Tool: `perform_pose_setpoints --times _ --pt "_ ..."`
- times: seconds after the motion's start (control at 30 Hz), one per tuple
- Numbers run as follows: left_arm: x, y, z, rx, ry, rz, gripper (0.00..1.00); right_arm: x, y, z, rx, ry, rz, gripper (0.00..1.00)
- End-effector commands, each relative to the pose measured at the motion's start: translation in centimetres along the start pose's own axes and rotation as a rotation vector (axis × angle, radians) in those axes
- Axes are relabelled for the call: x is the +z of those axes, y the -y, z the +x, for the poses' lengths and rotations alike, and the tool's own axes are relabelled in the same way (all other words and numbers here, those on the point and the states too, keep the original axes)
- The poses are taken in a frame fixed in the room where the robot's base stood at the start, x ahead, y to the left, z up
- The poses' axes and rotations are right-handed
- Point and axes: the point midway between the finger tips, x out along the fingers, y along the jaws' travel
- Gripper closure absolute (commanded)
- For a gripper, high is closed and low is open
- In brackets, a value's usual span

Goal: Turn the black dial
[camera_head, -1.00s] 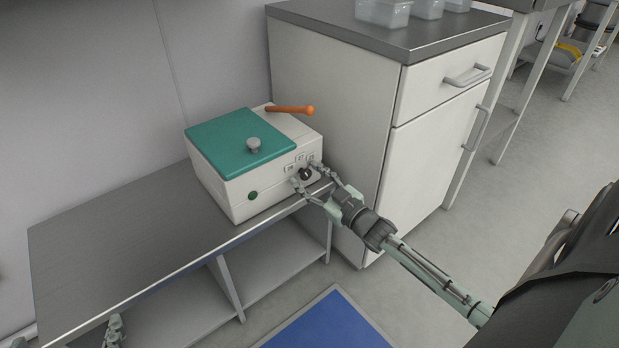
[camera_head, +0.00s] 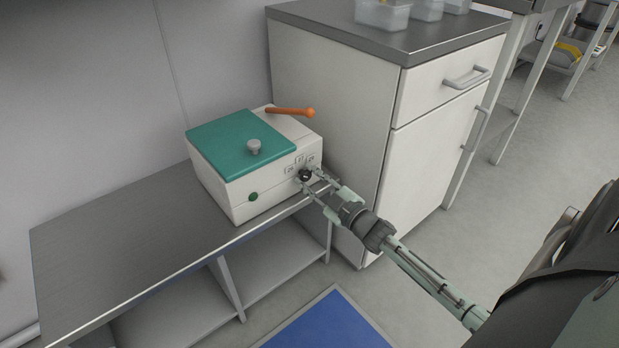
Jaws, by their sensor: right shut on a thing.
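The black dial (camera_head: 304,174) is on the front face of a white box-shaped device (camera_head: 232,192) with a teal lid (camera_head: 240,146). My right gripper (camera_head: 308,178) reaches in from the right, its fingers closed around the dial, one on each side. The fingers partly cover the dial, so its marking cannot be seen. My left gripper is not in view.
The device stands on a grey metal bench (camera_head: 110,239). An orange lever (camera_head: 290,112) sticks out from its top, and a green button (camera_head: 253,196) is on its front. A white cabinet (camera_head: 335,110) stands close behind on the right. The bench's left part is clear.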

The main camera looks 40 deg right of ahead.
Motion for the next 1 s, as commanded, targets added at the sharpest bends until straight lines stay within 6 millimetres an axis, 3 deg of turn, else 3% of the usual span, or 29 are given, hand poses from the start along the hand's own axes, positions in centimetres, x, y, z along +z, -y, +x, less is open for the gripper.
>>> perform_pose_setpoints --times 0.17,0.2,0.37,0.73,1.0 --pt "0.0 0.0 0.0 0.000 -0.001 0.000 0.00 0.0 0.0 0.0 -0.001 0.000 0.002 1.00" --pt "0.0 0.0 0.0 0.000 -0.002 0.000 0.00 0.0 0.0 0.0 -0.001 0.000 0.002 0.68" --pt "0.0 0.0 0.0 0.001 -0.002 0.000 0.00 0.0 0.0 0.0 -0.001 0.000 0.003 0.51" --pt "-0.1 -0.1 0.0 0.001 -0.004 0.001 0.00 0.0 0.1 -0.6 -0.001 0.000 0.004 0.51" --pt "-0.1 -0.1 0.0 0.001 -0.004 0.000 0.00 0.1 0.1 -5.7 -0.003 0.003 0.004 0.51"
